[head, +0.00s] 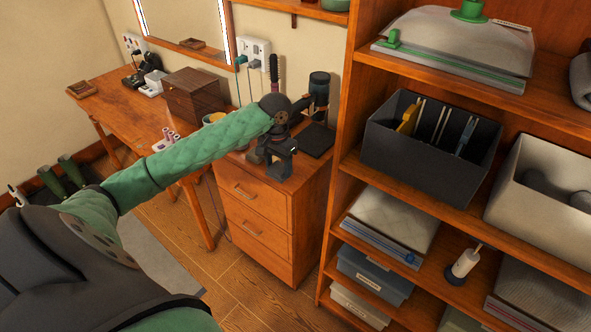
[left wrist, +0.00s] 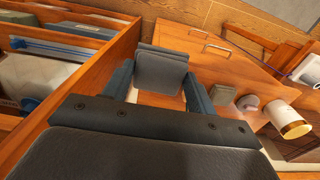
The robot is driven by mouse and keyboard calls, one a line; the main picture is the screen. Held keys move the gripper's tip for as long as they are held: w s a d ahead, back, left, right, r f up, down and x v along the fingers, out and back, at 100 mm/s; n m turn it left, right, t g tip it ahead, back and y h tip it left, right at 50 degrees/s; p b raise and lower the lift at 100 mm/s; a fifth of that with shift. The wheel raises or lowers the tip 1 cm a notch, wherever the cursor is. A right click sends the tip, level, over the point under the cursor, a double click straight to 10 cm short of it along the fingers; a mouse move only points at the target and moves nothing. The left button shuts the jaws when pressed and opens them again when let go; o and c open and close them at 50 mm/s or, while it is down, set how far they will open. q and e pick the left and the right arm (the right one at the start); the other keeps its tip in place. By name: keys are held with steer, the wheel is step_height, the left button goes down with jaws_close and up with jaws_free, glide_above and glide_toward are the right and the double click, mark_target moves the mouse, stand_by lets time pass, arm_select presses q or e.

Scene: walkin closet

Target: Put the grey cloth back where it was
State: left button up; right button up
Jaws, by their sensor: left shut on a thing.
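My left gripper (head: 284,168) is above the front edge of the wooden drawer cabinet (head: 252,200). In the left wrist view its two fingers (left wrist: 158,88) are shut on a small, grey, folded-looking piece, which I take to be the grey cloth (left wrist: 160,68). Orange wood shows beneath it. In the head view the gripper and arm mostly hide the held piece, so I cannot tell whether it touches the cabinet. My right gripper is in neither view.
The tall wooden shelf unit (head: 345,150) stands close right of the gripper, holding a dark open bin (head: 400,165) and a pale bin (head: 545,220). A dark flat object (head: 318,140) lies on the cabinet top. A white-and-gold cup (left wrist: 290,124) stands near the gripper.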

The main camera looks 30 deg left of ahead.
arm_select(q)
steer(key=w+f+p, duration=0.1)
steer(key=w, duration=0.2)
steer(key=w+f+p, duration=0.1)
steer(key=w+f, duration=0.1)
steer(key=w, duration=0.1)
steer(key=w+a+f+p, duration=0.1)
steer(key=w+f+p, duration=0.1)
steer(key=w, duration=0.1)
steer(key=shift+w+f, duration=0.2)
steer(key=shift+w, duration=0.05)
steer(key=shift+w+f, duration=0.25)
steer(key=shift+f, duration=0.1)
steer(key=shift+f+p, duration=0.6)
steer(key=shift+p, duration=0.3)
step_height(320, 180, down, 2)
steer(key=shift+p, duration=0.6)
steer(key=shift+d+f, duration=0.1)
steer(key=shift+f, duration=0.25)
steer(key=o, duration=0.9)
steer(key=shift+o, duration=0.2)
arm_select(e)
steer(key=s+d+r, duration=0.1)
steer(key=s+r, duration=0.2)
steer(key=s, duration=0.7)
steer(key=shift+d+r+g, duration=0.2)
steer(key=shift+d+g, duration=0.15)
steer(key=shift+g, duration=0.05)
